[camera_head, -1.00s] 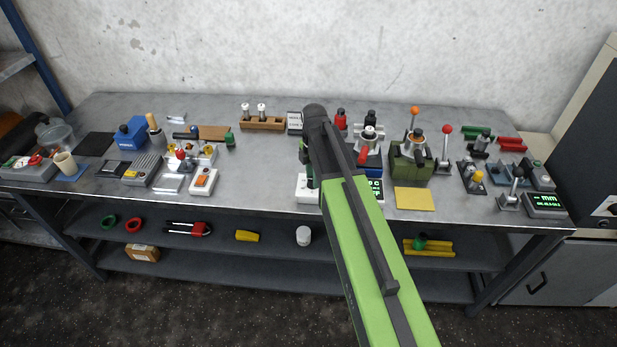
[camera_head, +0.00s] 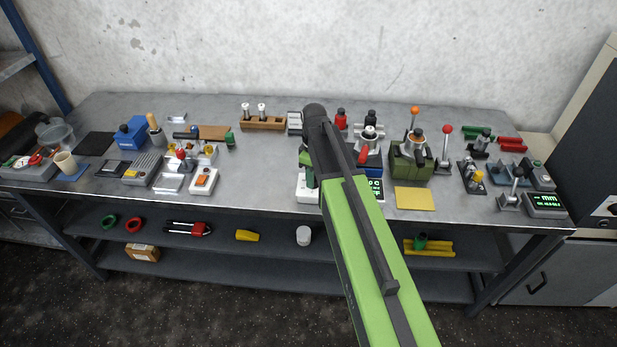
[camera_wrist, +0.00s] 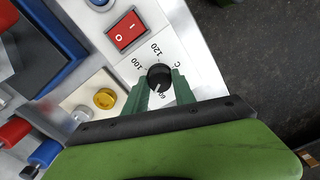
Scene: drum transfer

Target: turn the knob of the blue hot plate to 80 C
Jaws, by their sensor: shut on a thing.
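The black knob (camera_wrist: 159,77) of the hot plate sits on a white panel in the wrist view. Its white mark points down and slightly left, near a printed number that reads like 60. The marks 100 and 120 show above the knob; an 80 mark is not visible. My gripper (camera_wrist: 160,82) is shut on the knob, with a green finger on each side. The blue edge of the hot plate (camera_wrist: 52,28) shows at upper left. In the head view, my arm hides most of the hot plate, but its blue body (camera_head: 371,163) and green-lit display (camera_head: 376,188) show.
A red rocker switch (camera_wrist: 126,33) is close to the knob, and a yellow knob (camera_wrist: 104,98) lies to its left. In the head view, a green lever device (camera_head: 409,162) and a yellow pad (camera_head: 415,198) stand right of the arm. Bare tabletop (camera_head: 255,180) lies left.

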